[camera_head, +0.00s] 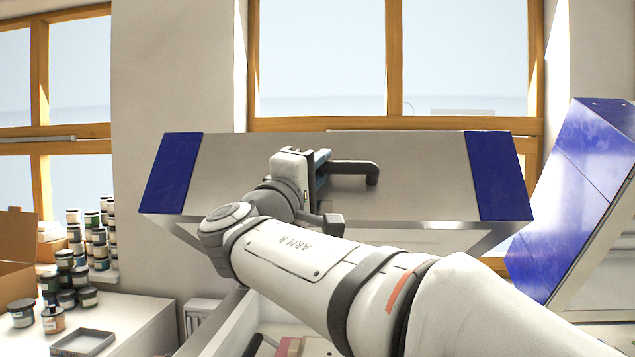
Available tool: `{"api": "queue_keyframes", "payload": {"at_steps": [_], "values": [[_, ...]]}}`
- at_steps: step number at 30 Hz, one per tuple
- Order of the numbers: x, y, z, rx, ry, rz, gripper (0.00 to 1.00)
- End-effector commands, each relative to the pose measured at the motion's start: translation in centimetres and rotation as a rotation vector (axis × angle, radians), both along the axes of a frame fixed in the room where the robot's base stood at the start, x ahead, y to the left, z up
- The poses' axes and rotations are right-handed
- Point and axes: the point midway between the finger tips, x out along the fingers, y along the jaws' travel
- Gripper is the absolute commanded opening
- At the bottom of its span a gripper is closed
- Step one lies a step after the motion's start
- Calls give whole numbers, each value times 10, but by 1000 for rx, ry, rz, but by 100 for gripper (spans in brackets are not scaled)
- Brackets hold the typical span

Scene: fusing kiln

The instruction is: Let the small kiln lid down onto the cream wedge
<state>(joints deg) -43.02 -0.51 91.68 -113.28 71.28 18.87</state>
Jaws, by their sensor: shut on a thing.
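The small kiln lid (420,188), a silver panel with dark blue ends, stands raised and tilted in front of the window. A dark bar handle (357,167) sticks out from its face. My gripper (321,178) is at the lid's middle, shut on the left part of this handle; the jaws hide that part. Below the lid, the open kiln body (222,326) shows in part, with my arm across it. I cannot clearly make out the cream wedge; the pale and pinkish pieces low in the kiln are cut off by the picture's bottom edge.
A second raised lid (560,200), blue and silver, stands close at the right. On the left, a white counter (140,318) holds several stacked jars (66,272), a cardboard box (15,262) and a shallow grey tray (83,343). Windows are behind.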

Motion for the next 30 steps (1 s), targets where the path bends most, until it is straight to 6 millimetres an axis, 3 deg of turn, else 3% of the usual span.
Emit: {"api": "queue_keyframes", "payload": {"at_steps": [1, 18, 30], "values": [[-6, -1, -19, 1, -13, -2, 0], [-62, 1, -103, -5, -165, -3, 0], [-91, 2, -158, -5, -201, -2, 0]]}}
